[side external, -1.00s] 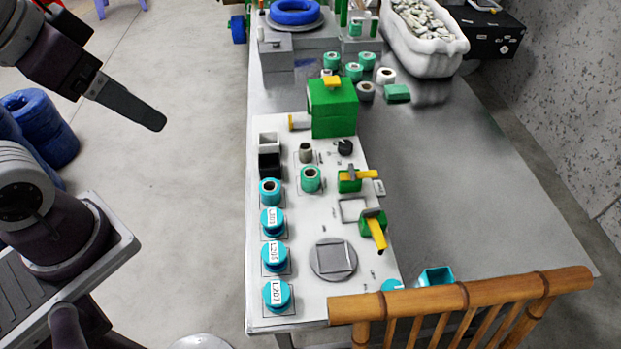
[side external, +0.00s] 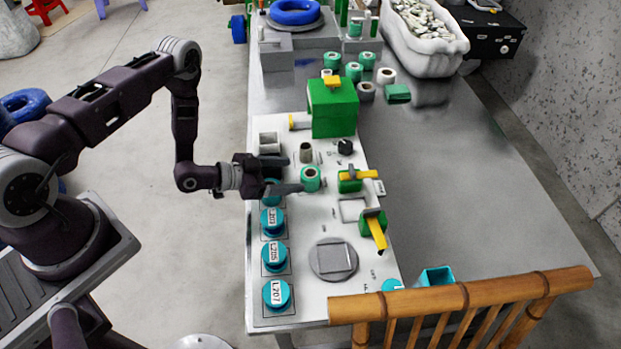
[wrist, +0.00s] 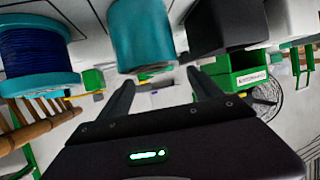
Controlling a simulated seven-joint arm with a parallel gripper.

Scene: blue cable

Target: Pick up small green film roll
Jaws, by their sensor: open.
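The small green film roll (side external: 311,178) stands upright on the white panel (side external: 310,220), with a dark hole in its top. My gripper (side external: 297,174) reaches in from the left in the side view. Its two fingers are spread and empty, with their tips just left of the roll. I cannot tell whether a fingertip touches it. In the wrist view my open fingers (wrist: 160,88) point towards the panel. A bit of green shows between them, but I cannot tell whether it is the roll.
A teal roll (wrist: 142,35) and a blue cable spool (wrist: 35,48) loom close in the wrist view. A grey-brown small roll (side external: 306,152) stands behind the green one. Green-and-yellow valves (side external: 350,180) are to its right. A green block (side external: 333,108) stands farther back.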

